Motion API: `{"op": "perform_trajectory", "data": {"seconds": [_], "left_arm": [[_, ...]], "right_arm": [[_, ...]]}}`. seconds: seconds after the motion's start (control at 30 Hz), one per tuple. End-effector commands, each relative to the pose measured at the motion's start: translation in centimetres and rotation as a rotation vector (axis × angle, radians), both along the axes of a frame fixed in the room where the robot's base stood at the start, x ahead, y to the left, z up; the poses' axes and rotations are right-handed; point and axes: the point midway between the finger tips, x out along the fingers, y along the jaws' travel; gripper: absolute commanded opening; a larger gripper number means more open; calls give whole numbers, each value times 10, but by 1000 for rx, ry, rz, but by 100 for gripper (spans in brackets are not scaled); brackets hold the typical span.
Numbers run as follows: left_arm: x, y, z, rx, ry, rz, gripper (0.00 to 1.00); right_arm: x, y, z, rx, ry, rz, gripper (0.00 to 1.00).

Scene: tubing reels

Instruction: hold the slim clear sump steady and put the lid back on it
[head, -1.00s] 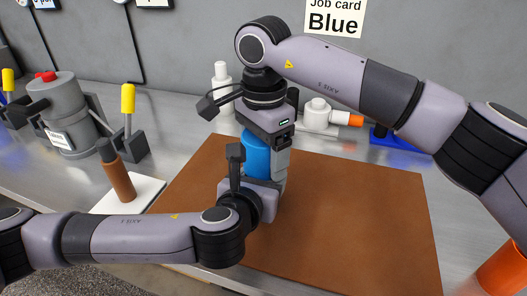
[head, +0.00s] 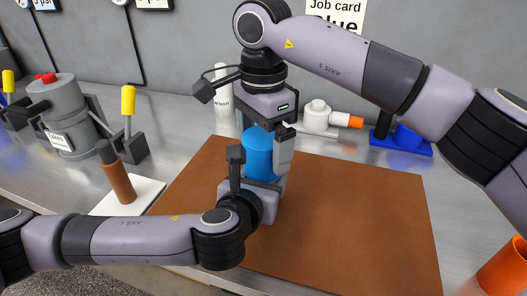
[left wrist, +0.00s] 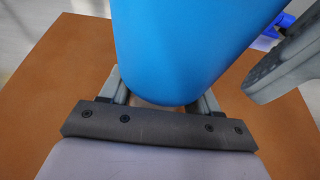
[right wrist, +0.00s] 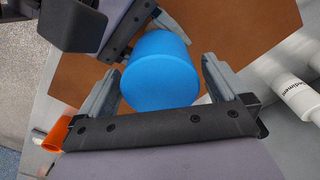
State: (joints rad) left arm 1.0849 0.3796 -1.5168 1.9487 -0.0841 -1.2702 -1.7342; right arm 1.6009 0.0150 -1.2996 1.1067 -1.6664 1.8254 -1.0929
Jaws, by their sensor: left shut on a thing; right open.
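The blue lid (head: 258,150), a tall smooth cylinder with a closed rounded top, stands upright over the brown mat (head: 340,210). In the left wrist view the lid (left wrist: 180,45) fills the upper middle. My left gripper (head: 262,188) is shut low down, under the lid; the clear sump is mostly hidden there, with only a pale strip showing between the fingers. My right gripper (head: 275,135) is above the lid, pointing down and open. In the right wrist view its fingers stand either side of the lid's top (right wrist: 160,75), with a clear gap on the right.
A white labelled cylinder (head: 222,90) and a white fitting with an orange end (head: 320,118) stand behind the mat. A brown-handled tool (head: 120,180) stands on a white pad at left. An orange cup (head: 503,265) is at right. The mat's right side is free.

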Motion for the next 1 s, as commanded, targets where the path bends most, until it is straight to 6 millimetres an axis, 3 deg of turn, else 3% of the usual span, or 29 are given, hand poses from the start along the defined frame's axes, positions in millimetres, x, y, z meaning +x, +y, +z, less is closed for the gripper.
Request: {"op": "perform_trajectory", "data": {"seconds": [0.13,0.47,1.0], "left_arm": [[0,0,0,0,0,0,0],[0,0,0,-1,-1,-1,0],[0,-1,0,-1,-1,-2,0]], "right_arm": [[0,0,17,1,-1,-1,100],[0,-1,18,-2,-1,6,99],[0,-1,51,-3,-1,252,99]]}}
